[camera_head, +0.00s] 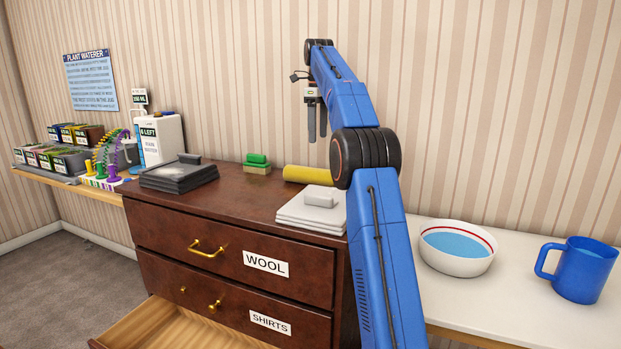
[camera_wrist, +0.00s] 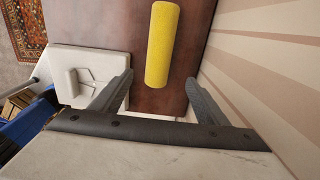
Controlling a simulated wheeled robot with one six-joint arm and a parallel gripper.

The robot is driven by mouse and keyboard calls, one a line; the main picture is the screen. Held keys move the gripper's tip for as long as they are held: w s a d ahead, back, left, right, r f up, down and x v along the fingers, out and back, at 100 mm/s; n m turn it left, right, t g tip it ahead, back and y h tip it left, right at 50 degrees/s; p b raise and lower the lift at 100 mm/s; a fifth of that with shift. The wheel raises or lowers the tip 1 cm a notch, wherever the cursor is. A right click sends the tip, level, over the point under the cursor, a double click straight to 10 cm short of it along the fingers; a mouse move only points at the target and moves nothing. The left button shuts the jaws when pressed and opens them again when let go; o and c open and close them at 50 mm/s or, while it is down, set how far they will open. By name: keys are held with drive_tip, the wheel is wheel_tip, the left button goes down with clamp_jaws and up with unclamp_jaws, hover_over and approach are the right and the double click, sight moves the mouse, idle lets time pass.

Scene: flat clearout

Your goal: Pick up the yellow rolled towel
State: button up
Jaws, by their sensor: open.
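The yellow rolled towel (camera_head: 309,174) lies on top of the brown dresser (camera_head: 225,205), near its back edge and partly hidden behind my arm in the head view. In the wrist view the towel (camera_wrist: 162,44) lies lengthwise ahead of the fingers, apart from them. My gripper (camera_head: 317,122) hangs above the dresser top, higher than the towel, pointing down. In the wrist view my gripper (camera_wrist: 160,95) has its two dark fingers spread wide, with nothing between them.
White folded cloths (camera_head: 312,211) lie in front of the towel. Dark folded cloths (camera_head: 179,174) and a green-topped stack (camera_head: 257,163) sit left. A lower drawer (camera_head: 175,325) stands open. On the white counter right are a bowl (camera_head: 456,247) and blue mug (camera_head: 582,270).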

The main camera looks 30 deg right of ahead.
approach(316, 175)
drive_tip(key=f, duration=0.2)
drive_tip(key=w+d+f, duration=0.1)
drive_tip(key=w+f, duration=0.1)
drive_tip(key=f, duration=0.1)
drive_tip(key=shift+d+f, duration=0.3)
drive_tip(key=shift+d, duration=0.1)
drive_tip(key=shift+w+a+f, duration=0.1)
drive_tip(key=shift+a+f, duration=0.05)
drive_tip(key=shift+f, duration=1.2)
drive_tip(key=shift+w+a+f, duration=0.1)
drive_tip(key=shift+f, duration=1.25)
drive_tip(key=c, duration=1.2)
